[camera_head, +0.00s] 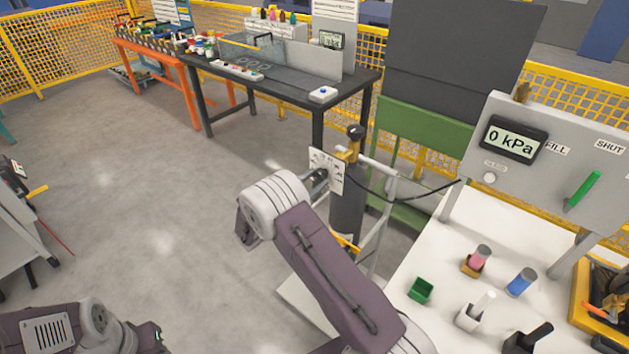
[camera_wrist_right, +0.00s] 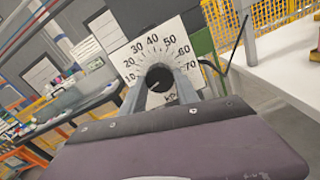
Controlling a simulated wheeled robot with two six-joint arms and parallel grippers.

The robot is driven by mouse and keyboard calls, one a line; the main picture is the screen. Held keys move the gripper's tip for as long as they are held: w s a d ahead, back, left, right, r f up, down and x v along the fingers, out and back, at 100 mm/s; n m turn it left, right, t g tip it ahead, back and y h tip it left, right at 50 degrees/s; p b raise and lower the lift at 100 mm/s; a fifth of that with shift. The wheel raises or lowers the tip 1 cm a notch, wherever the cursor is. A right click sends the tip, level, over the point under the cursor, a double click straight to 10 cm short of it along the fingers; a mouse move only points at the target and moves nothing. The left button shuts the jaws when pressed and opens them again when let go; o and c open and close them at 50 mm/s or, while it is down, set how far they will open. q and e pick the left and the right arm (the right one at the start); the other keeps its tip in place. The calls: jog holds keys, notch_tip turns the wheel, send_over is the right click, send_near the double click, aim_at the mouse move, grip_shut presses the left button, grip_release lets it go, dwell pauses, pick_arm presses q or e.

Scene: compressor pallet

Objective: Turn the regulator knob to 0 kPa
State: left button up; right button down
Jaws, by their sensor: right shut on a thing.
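The regulator knob (camera_wrist_right: 160,77) is a round black knob in front of a white dial plate (camera_wrist_right: 148,47) numbered 10 to 70, seen in the right wrist view. My right gripper (camera_wrist_right: 160,86) is shut on the knob, one grey finger on each side. I cannot make out a pointer on the knob. In the head view the dial plate (camera_head: 328,170) stands by a dark gas cylinder (camera_head: 346,208), and my right gripper (camera_head: 317,183) reaches it from the left. A display (camera_head: 514,140) on the grey panel reads 0 kPa. My left gripper's fingers do not show.
A black hose (camera_head: 415,194) runs from the cylinder to the panel. A white table (camera_head: 437,258) at the right holds a green cup (camera_head: 421,290) and several small items. A green lever (camera_head: 583,189) is on the panel. Open floor (camera_head: 150,210) lies left.

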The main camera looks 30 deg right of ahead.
jog(key=shift+f, duration=0.1)
jog(key=c, duration=0.9)
grip_release()
jog(key=shift+a, duration=0.1)
jog(key=v, duration=0.9)
jog(key=shift+b, duration=0.45)
